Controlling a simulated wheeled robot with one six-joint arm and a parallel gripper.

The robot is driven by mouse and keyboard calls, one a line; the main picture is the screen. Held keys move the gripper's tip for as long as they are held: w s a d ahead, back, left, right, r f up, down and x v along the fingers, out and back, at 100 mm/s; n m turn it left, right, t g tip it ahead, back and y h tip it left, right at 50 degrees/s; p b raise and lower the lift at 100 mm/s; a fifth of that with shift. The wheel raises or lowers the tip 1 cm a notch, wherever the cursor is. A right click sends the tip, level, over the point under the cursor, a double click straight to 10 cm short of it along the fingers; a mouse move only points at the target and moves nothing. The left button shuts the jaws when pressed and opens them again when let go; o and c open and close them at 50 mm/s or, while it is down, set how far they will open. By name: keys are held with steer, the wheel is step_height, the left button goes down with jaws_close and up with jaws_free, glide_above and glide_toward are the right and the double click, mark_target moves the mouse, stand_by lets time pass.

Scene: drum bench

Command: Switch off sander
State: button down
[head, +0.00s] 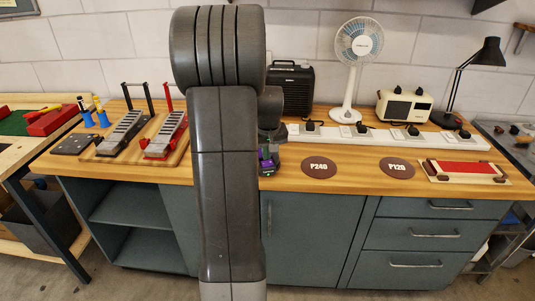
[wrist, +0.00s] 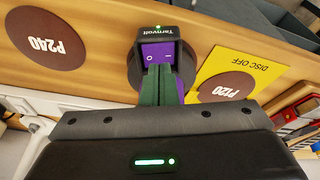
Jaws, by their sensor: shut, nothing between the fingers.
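The sander (wrist: 160,36) stands on the bench top in the wrist view. It has a dark cap lettered "Tarnvolt", a lit green light and a purple panel with "O" and "–" marks. A dark round disc shows around its base. In the head view the sander (head: 267,163) shows only in part, as my arm hides the rest. My gripper (wrist: 158,68) is shut and empty, its green-grey fingertips together at the lower edge of the purple panel. I cannot tell if they touch it.
A P240 disc (wrist: 47,42) lies on one side of the sander. A white power strip (head: 385,136), fan (head: 359,45) and lamp (head: 487,55) stand at the back.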

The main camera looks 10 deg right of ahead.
steer(key=v, duration=1.2)
steer(key=shift+w+r, duration=0.3)
steer(key=shift+a, duration=0.1)
